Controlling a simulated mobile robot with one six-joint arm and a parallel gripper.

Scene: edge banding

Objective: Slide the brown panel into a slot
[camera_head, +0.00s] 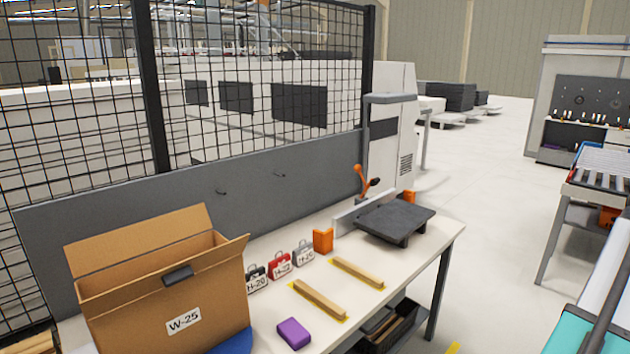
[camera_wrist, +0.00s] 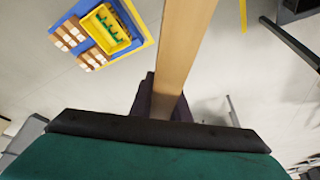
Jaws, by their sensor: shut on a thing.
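The brown panel (camera_wrist: 185,45) shows in the wrist view as a long, narrow, wood-coloured strip running from my gripper up to the top edge of the picture. My gripper (camera_wrist: 165,98) is shut on its near end. Its dark fingers partly hide that end. The panel is held off the floor, and its far end is out of frame. Neither the held panel nor my gripper shows in the head view. I cannot make out a slot clearly in either view. A dark bin (camera_head: 372,347) under the table holds brown boards (camera_head: 397,328).
The white table (camera_head: 405,262) carries an open cardboard box (camera_head: 135,320) marked W-25, wooden strips (camera_head: 320,299), a purple block (camera_head: 293,333) and a black plate (camera_head: 395,220). A mesh fence (camera_head: 260,75) stands behind. A yellow crate (camera_wrist: 101,15) appears in the wrist view. Open floor lies right.

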